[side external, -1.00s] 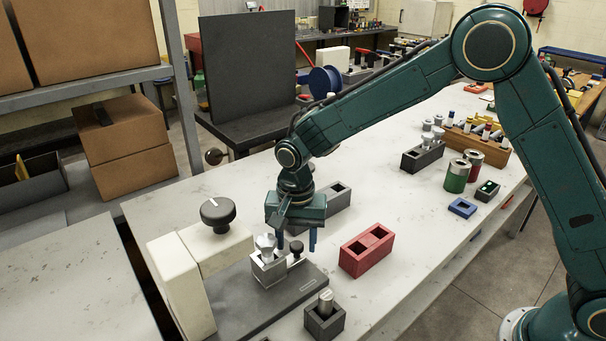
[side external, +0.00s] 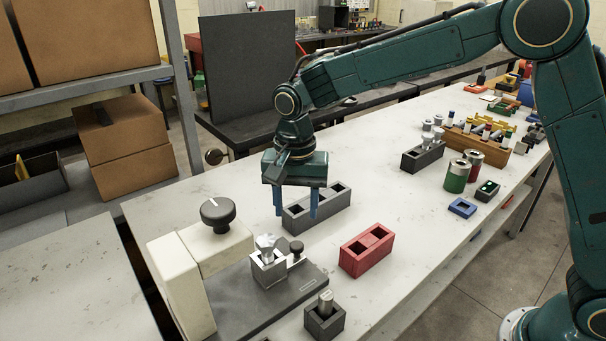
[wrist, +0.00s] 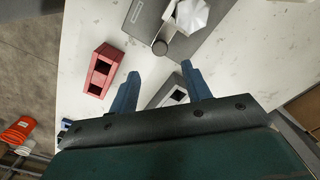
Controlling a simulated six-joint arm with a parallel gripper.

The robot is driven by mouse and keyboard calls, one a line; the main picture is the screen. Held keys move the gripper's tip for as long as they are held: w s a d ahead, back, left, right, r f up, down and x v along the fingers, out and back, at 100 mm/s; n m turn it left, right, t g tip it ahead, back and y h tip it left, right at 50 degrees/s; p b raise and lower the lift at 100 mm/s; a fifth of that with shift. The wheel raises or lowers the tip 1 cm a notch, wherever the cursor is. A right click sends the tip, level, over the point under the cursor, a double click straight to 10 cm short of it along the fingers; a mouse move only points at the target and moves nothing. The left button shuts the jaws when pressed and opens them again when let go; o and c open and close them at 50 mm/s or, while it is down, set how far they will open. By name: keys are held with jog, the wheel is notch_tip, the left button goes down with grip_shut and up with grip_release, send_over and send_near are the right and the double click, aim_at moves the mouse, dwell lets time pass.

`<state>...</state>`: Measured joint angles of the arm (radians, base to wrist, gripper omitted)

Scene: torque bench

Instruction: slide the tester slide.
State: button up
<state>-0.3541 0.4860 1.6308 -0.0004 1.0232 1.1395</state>
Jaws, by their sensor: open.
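The tester stands at the front left of the bench, with a white frame (side external: 185,285), a dark knob (side external: 218,213) on top and a dark base plate (side external: 262,309). On the plate sits the slide (side external: 269,272), a grey block with a silver faceted piece (side external: 266,245) in it. A small black knob (side external: 296,248) stands beside the slide; it also shows in the wrist view (wrist: 160,47). My gripper (side external: 296,217) is open and empty, raised above and behind the slide, apart from it. The wrist view shows both blue fingers spread (wrist: 160,70).
A red two-hole block (side external: 367,251) is to the right. A dark socket with a metal pin (side external: 324,318) stands in front. Clear bench lies right of the red block.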

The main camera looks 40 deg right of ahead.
notch_tip(320, 180, up, 5)
send_over(297, 244)
jog(key=shift+a+f, duration=0.1)
jog(key=shift+c, duration=0.2)
jog(key=shift+c, duration=1.1)
jog(key=n, duration=0.4)
jog(key=shift+f+n, duration=0.15)
jog(key=shift+n, duration=0.15)
notch_tip(297, 244, down, 14)
jog(key=shift+r, duration=0.1)
grip_shut()
